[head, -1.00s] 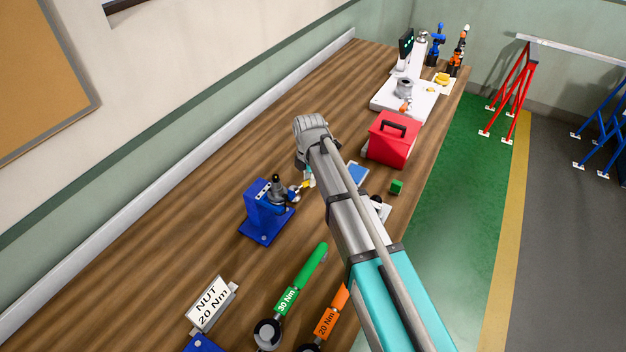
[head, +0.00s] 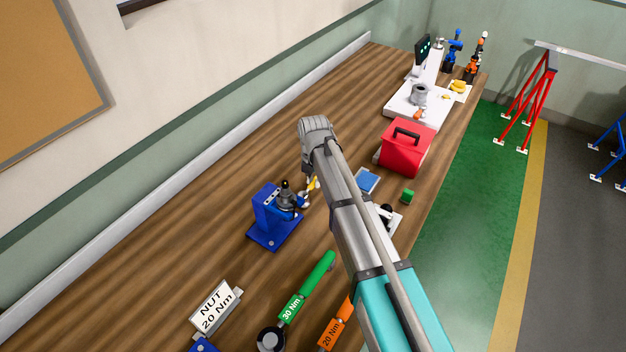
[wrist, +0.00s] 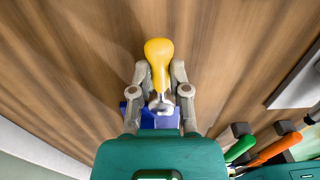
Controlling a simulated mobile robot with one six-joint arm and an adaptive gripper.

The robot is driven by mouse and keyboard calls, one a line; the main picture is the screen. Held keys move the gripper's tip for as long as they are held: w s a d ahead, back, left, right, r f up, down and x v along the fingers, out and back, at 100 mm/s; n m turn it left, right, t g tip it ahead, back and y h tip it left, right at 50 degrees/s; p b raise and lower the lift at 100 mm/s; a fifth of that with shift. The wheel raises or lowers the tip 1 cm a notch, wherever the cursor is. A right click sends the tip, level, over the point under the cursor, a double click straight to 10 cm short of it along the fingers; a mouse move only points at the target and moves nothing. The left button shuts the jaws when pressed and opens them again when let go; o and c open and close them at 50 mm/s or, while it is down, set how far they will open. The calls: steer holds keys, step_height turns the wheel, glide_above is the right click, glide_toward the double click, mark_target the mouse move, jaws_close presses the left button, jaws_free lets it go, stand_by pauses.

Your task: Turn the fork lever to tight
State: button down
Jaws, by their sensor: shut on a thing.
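The fork lever has a yellow handle (wrist: 158,50) with a metal neck. In the head view its yellow part (head: 313,184) shows beside the blue stand (head: 262,205), at the right of the dark metal part held on top. My gripper (wrist: 160,72) is shut on the lever, with one grey finger on each side just below the yellow knob. In the head view my arm hides part of the gripper. In the wrist view the blue stand (wrist: 160,123) shows only partly behind the fingers. No tight mark can be read.
A green 30 Nm wrench (head: 308,287) and an orange 20 Nm wrench (head: 333,328) lie nearer, with a "NUT 20 Nm" sign (head: 215,309) at their left. Bare tabletop lies left of the stand.

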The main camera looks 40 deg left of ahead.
steer(key=shift+d, duration=0.1)
steer(key=c, duration=0.6)
jaws_free()
steer(key=shift+s, duration=0.1)
steer(key=shift+r, duration=0.15)
